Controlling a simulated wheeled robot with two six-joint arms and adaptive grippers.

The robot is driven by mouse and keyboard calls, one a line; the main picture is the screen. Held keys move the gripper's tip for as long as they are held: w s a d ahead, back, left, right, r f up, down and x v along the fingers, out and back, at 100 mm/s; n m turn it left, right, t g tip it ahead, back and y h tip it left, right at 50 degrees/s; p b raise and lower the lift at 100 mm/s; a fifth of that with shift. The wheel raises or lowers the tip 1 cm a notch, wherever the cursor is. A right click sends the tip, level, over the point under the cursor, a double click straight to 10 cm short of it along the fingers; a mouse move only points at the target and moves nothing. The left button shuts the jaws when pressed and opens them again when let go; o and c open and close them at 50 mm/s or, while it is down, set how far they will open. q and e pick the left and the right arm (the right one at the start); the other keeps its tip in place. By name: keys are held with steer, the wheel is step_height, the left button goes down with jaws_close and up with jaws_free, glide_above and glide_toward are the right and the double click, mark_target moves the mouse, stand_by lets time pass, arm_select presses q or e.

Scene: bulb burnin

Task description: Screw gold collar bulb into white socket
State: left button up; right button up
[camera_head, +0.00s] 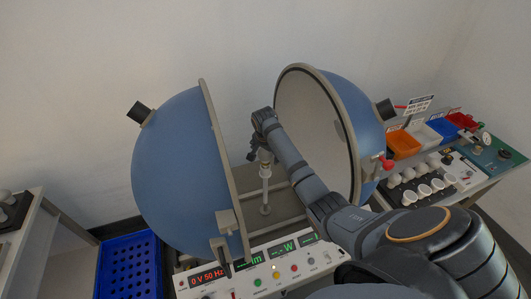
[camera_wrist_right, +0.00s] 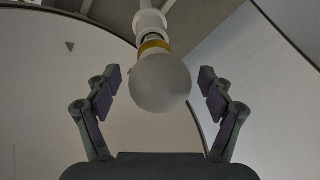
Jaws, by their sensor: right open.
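In the right wrist view a round white bulb (camera_wrist_right: 160,82) with a gold collar (camera_wrist_right: 154,46) is in line with a white socket (camera_wrist_right: 150,22). The collar end meets the socket; I cannot tell how deep it sits. My right gripper (camera_wrist_right: 161,75) is open, one finger on each side of the bulb, with gaps on both sides. In the head view my right gripper (camera_head: 258,136) is at the top of the post (camera_head: 265,188) between the blue sphere halves. The bulb is mostly hidden there. My left gripper is not in view.
The left blue hemisphere (camera_head: 175,160) and right hemisphere (camera_head: 350,115) stand open around the post. A control panel (camera_head: 262,270) with lit displays is in front. A bench at right has an orange bin (camera_head: 403,145) and several white bulbs. A blue crate (camera_head: 130,265) is at lower left.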

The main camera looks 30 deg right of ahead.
steer(key=shift+s+a+r, duration=0.1)
steer(key=shift+c, duration=1.2)
steer(key=shift+a, duration=0.1)
steer(key=c, duration=1)
steer(key=m+g, duration=0.1)
steer(key=m, duration=0.4)
steer(key=shift+h, duration=0.4)
steer(key=m+g, duration=0.1)
steer(key=m, duration=0.3)
steer(key=shift+m+h, duration=0.3)
steer(key=shift+m+g+b, duration=0.4)
steer(key=shift+m+g, duration=0.1)
steer(key=shift+m, duration=0.6)
steer(key=m+b, duration=0.1)
steer(key=m, duration=0.2)
steer(key=m+g+y+b, duration=0.1)
steer(key=m+b, duration=0.1)
steer(key=m, duration=0.1)
steer(key=m+g+b, duration=0.1)
steer(key=m+b, duration=0.1)
steer(key=m, duration=0.1)
steer(key=shift+f, duration=0.4)
steer(key=shift+r+m+y+b, duration=0.35)
steer(key=shift+m+b, duration=0.2)
steer(key=shift+m, duration=0.45)
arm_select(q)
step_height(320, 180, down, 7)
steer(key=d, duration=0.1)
